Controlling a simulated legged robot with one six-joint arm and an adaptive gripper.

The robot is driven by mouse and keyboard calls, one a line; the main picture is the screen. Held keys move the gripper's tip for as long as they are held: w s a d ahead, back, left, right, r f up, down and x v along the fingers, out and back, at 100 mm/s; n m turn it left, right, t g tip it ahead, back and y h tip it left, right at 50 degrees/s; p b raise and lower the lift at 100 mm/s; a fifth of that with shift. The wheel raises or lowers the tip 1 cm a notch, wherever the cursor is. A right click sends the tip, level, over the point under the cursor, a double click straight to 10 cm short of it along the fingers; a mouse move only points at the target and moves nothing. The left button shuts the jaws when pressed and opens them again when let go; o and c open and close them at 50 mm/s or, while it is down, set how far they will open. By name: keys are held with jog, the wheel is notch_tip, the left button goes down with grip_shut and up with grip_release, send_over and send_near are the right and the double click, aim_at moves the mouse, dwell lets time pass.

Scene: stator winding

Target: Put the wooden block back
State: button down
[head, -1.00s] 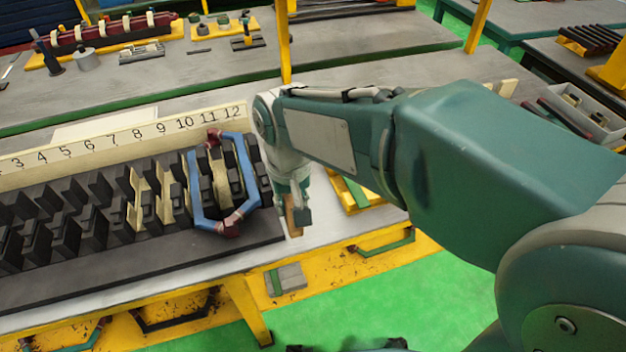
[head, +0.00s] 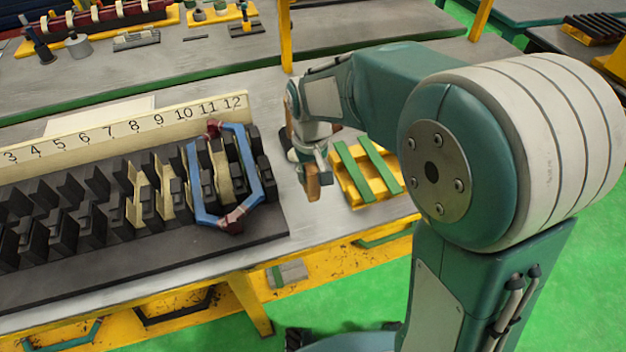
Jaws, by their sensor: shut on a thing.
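The wooden block (head: 313,187) is a small orange-brown piece, upright, at the end of my arm. My gripper (head: 312,172) is shut on it, just right of the dark stator rack's end. The gripper's fingers and my wrist hide the block's upper part. I cannot tell whether the block's lower end touches the grey tabletop. A yellow tray (head: 352,193) with two green strips (head: 380,165) across it lies just to the right of the block.
The black slotted stator (head: 150,255) fills the bench's left, with a blue hexagonal coil (head: 206,220) at its right end. A numbered cream ruler (head: 85,142) runs behind it. Bare grey tabletop (head: 300,225) lies in front of the block. A second bench with tools stands behind.

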aim_at(315, 181)
jog(key=shift+w+d+f, duration=0.25)
jog(key=shift+w+f, duration=0.15)
jog(key=shift+f, duration=0.1)
jog(key=f, duration=0.3)
jog(key=shift+w+d+f, duration=0.2)
jog(key=shift+w+d, duration=0.1)
jog(key=shift+d, duration=0.05)
jog(key=shift+f, duration=0.2)
jog(key=shift+a, duration=0.2)
jog(key=shift+c, duration=1.9)
grip_release()
jog(key=shift+d, duration=0.1)
